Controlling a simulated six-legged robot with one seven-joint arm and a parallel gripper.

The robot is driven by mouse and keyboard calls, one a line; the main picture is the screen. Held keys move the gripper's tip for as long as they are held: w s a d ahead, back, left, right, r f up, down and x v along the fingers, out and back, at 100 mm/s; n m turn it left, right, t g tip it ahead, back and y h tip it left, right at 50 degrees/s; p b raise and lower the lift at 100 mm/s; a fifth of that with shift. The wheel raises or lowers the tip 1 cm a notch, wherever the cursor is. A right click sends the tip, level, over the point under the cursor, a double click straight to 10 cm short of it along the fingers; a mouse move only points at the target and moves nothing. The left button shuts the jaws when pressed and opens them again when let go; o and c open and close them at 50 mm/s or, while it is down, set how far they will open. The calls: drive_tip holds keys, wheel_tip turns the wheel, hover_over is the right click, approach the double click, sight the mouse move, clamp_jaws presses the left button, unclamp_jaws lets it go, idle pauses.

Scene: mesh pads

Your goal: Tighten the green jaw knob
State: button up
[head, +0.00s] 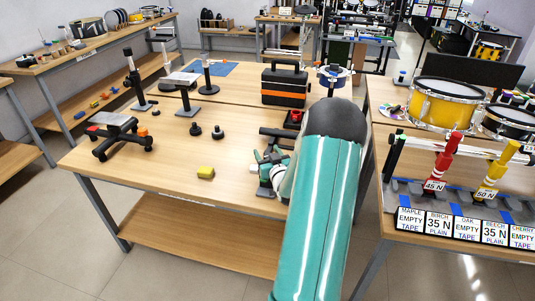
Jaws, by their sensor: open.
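My teal arm reaches from the bottom of the head view over the right part of the middle table. My gripper (266,169) is at its end, low over the table, with teal and dark parts showing left of the arm. It is open. A dark, bar-like thing (274,132) lies just beyond it, partly behind my arm. I cannot clearly pick out the green jaw knob; green parts near the gripper blend with it. Whether the gripper touches anything is hidden by the arm.
A right table carries a yellow drum (448,103). The table's front left is clear.

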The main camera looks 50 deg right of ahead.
drive_tip(key=shift+c, duration=0.2)
drive_tip(key=c, duration=1)
drive_tip(key=shift+o, duration=0.2)
